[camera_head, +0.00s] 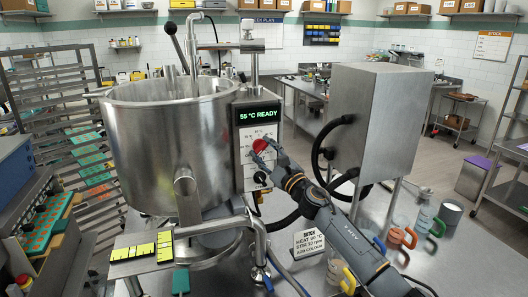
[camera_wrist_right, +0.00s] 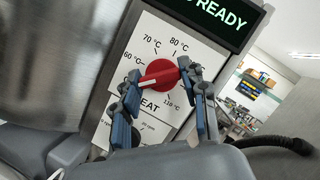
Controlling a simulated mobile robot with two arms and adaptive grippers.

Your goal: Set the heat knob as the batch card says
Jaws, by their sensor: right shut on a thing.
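The red heat knob (camera_head: 260,145) is on the white dial panel (camera_head: 248,153) of the steel kettle. In the right wrist view the knob (camera_wrist_right: 160,77) has a white pointer line aimed left, near the 60 °C mark. My right gripper (camera_head: 263,157) is shut on the knob, with one finger on each side; the fingers also show in the right wrist view (camera_wrist_right: 158,82). The display (camera_head: 259,114) above reads 55 °C READY. The batch card (camera_head: 308,243) stands on the table; its heat line appears to read 90 °C. My left gripper is out of view.
A black knob (camera_head: 260,178) sits just below the red one. The kettle (camera_head: 165,140) is to the left and a steel box (camera_head: 378,125) with black hoses to the right. Bottles with coloured handles (camera_head: 403,237) stand at the table's right.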

